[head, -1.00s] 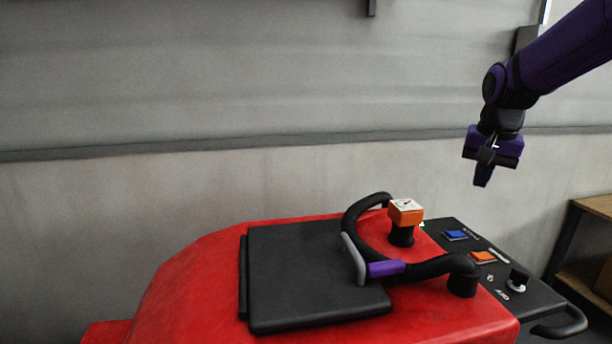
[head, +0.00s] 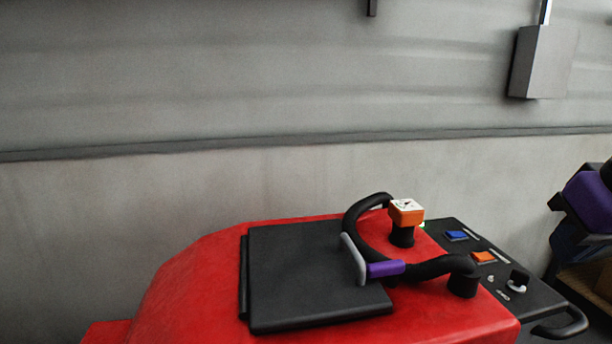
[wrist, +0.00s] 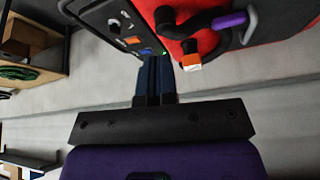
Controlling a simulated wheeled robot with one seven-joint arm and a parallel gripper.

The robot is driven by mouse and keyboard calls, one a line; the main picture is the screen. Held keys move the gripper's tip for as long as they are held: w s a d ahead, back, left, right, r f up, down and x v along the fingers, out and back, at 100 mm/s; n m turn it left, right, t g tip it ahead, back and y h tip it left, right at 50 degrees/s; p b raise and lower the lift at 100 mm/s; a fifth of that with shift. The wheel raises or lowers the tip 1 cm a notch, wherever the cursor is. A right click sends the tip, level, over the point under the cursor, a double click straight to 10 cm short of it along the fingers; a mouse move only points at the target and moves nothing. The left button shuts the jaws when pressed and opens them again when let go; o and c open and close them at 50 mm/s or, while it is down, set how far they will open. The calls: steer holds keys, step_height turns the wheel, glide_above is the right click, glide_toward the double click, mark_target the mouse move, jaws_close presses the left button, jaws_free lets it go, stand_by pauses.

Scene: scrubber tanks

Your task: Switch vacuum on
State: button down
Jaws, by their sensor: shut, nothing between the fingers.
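The black control panel (head: 497,262) is at the right end of the red scrubber (head: 190,290). It carries a blue switch (head: 456,235), an orange switch (head: 483,257) and a black knob (head: 518,279). I cannot read which one is for vacuum. In the wrist view the panel (wrist: 100,12) is upside down at the top, with the orange switch (wrist: 132,39) and a lit green light (wrist: 163,52). My gripper (wrist: 155,62) is shut and empty, its dark fingers pointing toward the panel edge, apparently not pressing a switch. In the head view my arm is partly cut off at the right edge.
A black hose with a purple sleeve (head: 385,269) and an orange-white cap (head: 406,211) stand left of the panel. A black handle (head: 565,327) sticks out at its front right. A grey box (head: 540,62) hangs on the wall. Wooden shelves (wrist: 33,60) show in the wrist view.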

steer(key=shift+s+f, duration=0.15)
steer(key=shift+s, duration=0.15)
steer(key=shift+w, duration=0.15)
steer(key=w+d+r+n+g, duration=0.1)
steer(key=w+d+r+g, duration=0.1)
steer(key=w, duration=0.9)
steer(key=w+d+r+g, duration=0.1)
steer(key=w, duration=1.1)
steer(key=w+d+f+g, duration=0.1)
steer(key=w+d+f, duration=0.2)
steer(key=w, duration=0.3)
steer(key=w+d+f+n+y, duration=0.1)
steer(key=w+d+f, duration=0.2)
steer(key=w, duration=0.3)
steer(key=w+d+f+g, duration=0.1)
steer(key=w+d+f, duration=0.2)
steer(key=w, duration=0.3)
steer(key=shift+w+f+g+y, duration=0.2)
steer(key=shift+f+g+y, duration=0.1)
steer(key=shift+f, duration=0.6)
